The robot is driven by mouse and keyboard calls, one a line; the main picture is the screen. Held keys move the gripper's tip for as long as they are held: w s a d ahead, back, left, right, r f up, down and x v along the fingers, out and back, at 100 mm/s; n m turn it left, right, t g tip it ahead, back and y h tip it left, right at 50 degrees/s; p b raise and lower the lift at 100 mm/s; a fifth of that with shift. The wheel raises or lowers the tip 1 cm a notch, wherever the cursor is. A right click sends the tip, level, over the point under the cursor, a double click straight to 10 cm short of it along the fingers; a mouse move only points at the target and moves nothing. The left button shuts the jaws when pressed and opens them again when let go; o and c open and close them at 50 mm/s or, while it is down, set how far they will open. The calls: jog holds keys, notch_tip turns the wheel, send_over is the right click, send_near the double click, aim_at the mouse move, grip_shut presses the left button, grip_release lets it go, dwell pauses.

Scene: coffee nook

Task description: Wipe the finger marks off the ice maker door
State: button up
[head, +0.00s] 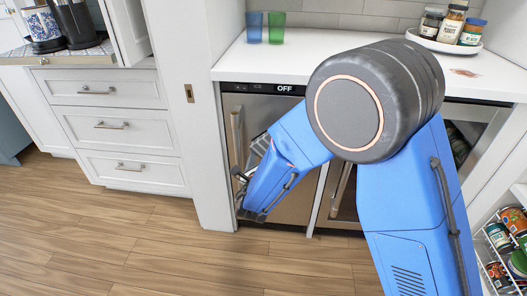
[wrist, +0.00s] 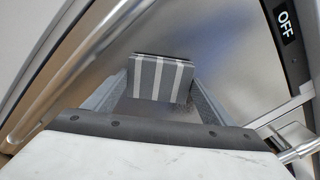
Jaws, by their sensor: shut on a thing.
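The ice maker door (head: 262,105) is brushed steel under a black strip reading OFF, below the white counter. Its upright bar handle (head: 237,130) is near the left edge; it also shows in the wrist view (wrist: 85,70). My gripper (wrist: 160,86) faces the door (wrist: 228,62) in the wrist view, shut on a grey cloth with white stripes (wrist: 160,70). The cloth is at or very near the steel; I cannot tell whether it touches. My arm hides part of the door in the head view. I cannot make out finger marks clearly.
A blue glass (head: 254,27) and a green glass (head: 277,27) stand on the counter (head: 300,62). A round tray of jars (head: 428,42) is at the back right. White drawers (head: 115,127) stand to the left. The wooden floor (head: 130,235) in front is clear.

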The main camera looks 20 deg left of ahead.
jog(key=shift+w+a, duration=0.1)
jog(key=shift+w, duration=0.35)
jog(key=shift+w+d, duration=0.2)
jog(key=shift+d, duration=0.75)
jog(key=shift+w+d, duration=0.15)
jog(key=shift+d, duration=0.8)
jog(key=shift+w+d, duration=0.35)
jog(key=shift+d, duration=0.85)
jog(key=shift+w+d, duration=0.35)
jog(key=shift+d, duration=0.85)
jog(key=shift+w+d, duration=0.35)
jog(key=shift+d, duration=0.85)
jog(key=shift+s+a, duration=0.35)
jog(key=shift+a, duration=0.9)
jog(key=shift+s+a, duration=0.35)
jog(key=shift+a, duration=0.85)
jog(key=shift+s+a, duration=0.35)
jog(key=shift+a, duration=0.9)
jog(key=shift+s+a, duration=0.15)
jog(key=shift+a, duration=0.8)
jog(key=shift+s+a, duration=0.15)
jog(key=shift+a, duration=0.75)
jog(key=shift+s, duration=0.1)
